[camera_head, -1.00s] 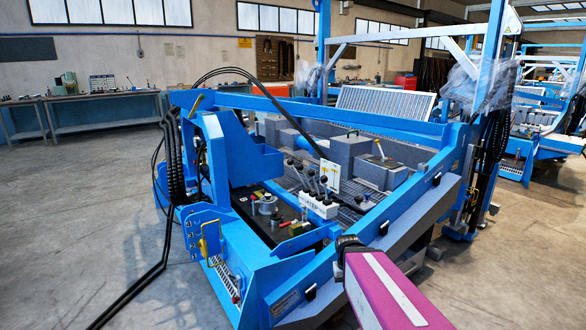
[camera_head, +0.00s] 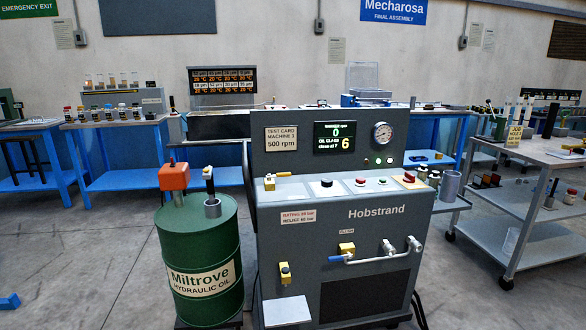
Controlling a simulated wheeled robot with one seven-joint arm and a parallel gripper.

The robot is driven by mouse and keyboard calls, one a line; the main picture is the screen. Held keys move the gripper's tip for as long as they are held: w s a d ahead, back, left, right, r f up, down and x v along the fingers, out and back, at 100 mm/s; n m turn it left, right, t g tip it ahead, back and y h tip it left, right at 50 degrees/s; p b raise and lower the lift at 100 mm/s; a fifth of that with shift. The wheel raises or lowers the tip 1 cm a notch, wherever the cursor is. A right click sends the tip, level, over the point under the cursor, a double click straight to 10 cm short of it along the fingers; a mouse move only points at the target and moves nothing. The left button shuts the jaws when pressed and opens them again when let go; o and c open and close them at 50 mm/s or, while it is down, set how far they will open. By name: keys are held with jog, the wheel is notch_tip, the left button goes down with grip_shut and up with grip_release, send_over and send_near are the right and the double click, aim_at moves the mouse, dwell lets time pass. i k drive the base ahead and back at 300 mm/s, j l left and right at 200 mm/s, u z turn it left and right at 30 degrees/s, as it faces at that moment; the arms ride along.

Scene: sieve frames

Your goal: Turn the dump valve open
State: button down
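The grey Hobstrand test unit (camera_head: 290,235) stands in the middle of the view. Low on its front is a yellow valve block (camera_head: 346,248) with a blue-ended lever (camera_head: 337,259), under a small label too small to read surely. A second yellow block (camera_head: 285,273) sits at the front's lower left. A third yellow fitting with a pale lever (camera_head: 270,183) sits on the left of the sloped top. No readable label names the dump valve, so I cannot tell surely which it is. My gripper is out of view.
A green oil drum (camera_head: 200,255) stands close at the unit's left. A white shelf (camera_head: 287,311) juts out at its lower left front. Pipe fittings (camera_head: 388,247) project at its front right. A grey trolley (camera_head: 530,255) stands right; blue benches (camera_head: 125,178) stand behind.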

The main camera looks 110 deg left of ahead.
aim_at(269, 176)
jog(key=k+j+u, duration=0.1)
jog(key=j, duration=0.25)
jog(key=k+j+u, duration=0.2)
jog(key=j, duration=0.45)
jog(key=k+j, duration=0.25)
jog(key=j, duration=0.15)
jog(key=k+j+u, duration=0.15)
jog(key=j, duration=0.2)
jog(key=u, duration=3.65)
